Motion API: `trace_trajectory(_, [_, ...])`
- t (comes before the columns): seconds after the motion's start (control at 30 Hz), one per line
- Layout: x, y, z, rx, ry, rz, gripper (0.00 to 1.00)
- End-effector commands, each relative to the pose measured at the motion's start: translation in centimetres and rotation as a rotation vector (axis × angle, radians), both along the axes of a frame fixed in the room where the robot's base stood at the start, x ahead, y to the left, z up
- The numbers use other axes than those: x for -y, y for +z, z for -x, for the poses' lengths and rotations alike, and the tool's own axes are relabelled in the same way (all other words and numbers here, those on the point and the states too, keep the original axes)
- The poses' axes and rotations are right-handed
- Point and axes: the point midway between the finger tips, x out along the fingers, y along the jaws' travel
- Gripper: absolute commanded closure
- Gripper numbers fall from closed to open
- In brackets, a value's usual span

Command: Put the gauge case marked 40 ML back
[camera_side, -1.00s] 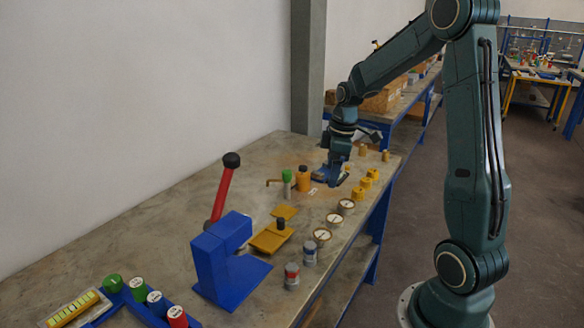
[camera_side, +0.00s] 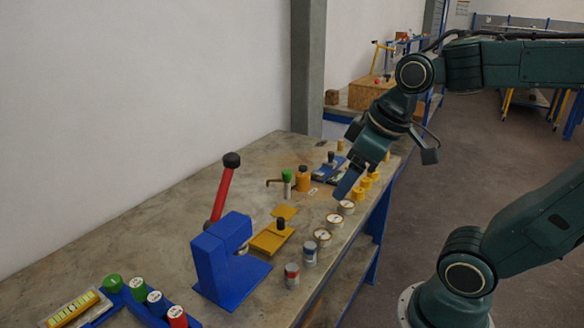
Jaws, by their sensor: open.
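Several round gauge cases with white dials stand in a row along the bench's right edge: one (camera_side: 346,207) at the back, one (camera_side: 334,221) in the middle and one (camera_side: 322,236) in front. Their markings are too small to read, so I cannot tell which is marked 40 ML.
Yellow caps (camera_side: 360,191) stand behind the dials, partly behind my gripper. Grey and red cylinders (camera_side: 292,275) stand in front. A blue press with a red lever (camera_side: 222,195), a yellow plate (camera_side: 270,239), an orange bottle (camera_side: 303,179) and a blue fixture (camera_side: 328,173) stand to the left.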

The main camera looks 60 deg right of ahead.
Motion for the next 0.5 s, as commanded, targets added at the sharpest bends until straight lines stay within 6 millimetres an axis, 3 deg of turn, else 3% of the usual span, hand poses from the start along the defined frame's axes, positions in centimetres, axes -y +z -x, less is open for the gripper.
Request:
trace_trajectory(0.2, [-1.7, -0.1, 2.9, 0.053, -0.052, -0.052, 0.29])
trace_trajectory(0.5, [-2.1, -0.2, 3.9, 0.069, -0.076, -0.074, 0.29])
